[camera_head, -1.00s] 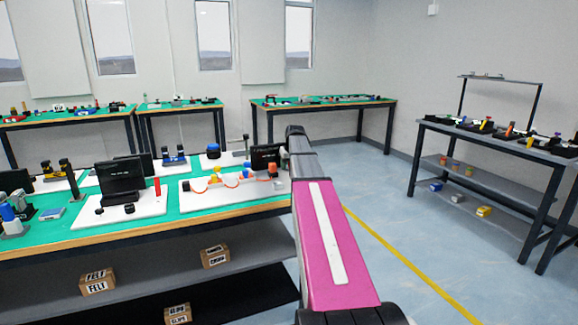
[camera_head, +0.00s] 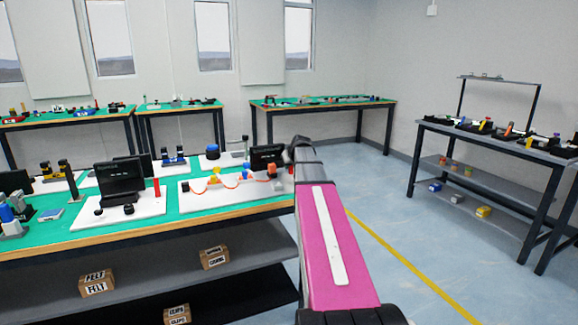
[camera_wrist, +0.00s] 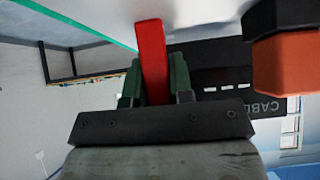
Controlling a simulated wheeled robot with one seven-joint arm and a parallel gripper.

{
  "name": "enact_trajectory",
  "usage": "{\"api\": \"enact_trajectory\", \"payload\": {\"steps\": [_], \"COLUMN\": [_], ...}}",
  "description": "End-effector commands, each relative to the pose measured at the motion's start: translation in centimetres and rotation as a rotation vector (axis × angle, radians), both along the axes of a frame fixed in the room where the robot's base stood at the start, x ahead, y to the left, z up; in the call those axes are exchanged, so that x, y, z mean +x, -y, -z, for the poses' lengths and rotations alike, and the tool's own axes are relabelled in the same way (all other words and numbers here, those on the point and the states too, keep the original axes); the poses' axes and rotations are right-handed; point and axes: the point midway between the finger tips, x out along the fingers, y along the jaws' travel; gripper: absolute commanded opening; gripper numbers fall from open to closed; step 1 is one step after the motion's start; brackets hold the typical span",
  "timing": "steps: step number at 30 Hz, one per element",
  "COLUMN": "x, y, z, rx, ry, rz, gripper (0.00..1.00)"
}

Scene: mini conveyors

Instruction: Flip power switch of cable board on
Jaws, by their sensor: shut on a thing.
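The cable board (camera_head: 205,197) is a white panel on the near green table in the head view. It carries an orange cable, several coloured parts and a black display (camera_head: 262,152) at its right end. The display also shows in the wrist view as a black panel (camera_wrist: 225,90) with partly hidden lettering. My gripper (camera_wrist: 155,82) has its fingers shut on a red lever-like bar (camera_wrist: 151,45), apparently the power switch. The bar sticks out beyond the fingertips. My arm hides the gripper in the head view. I cannot read the switch position.
An orange and black part (camera_wrist: 283,60) is close to the right of my fingers in the wrist view. A neighbouring white board (camera_head: 140,208) with a black display stands left of the cable board. Boxes (camera_head: 97,283) lie on the shelf below. Floor is clear at right.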

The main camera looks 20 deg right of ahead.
Motion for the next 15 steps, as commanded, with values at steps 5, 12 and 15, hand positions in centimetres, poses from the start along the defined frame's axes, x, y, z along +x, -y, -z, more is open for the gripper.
{"api": "enact_trajectory", "payload": {"steps": [5, 12, 15], "x": [-0.09, -0.07, -0.07], "y": [0.0, 0.01, 0.01], "z": [-0.01, -0.01, -0.01], "rx": [0.0, 0.0, 0.0], "ry": [0.02, 0.018, 0.018], "rz": [0.001, 0.001, 0.001], "gripper": [0.0, 0.31, 0.47]}}
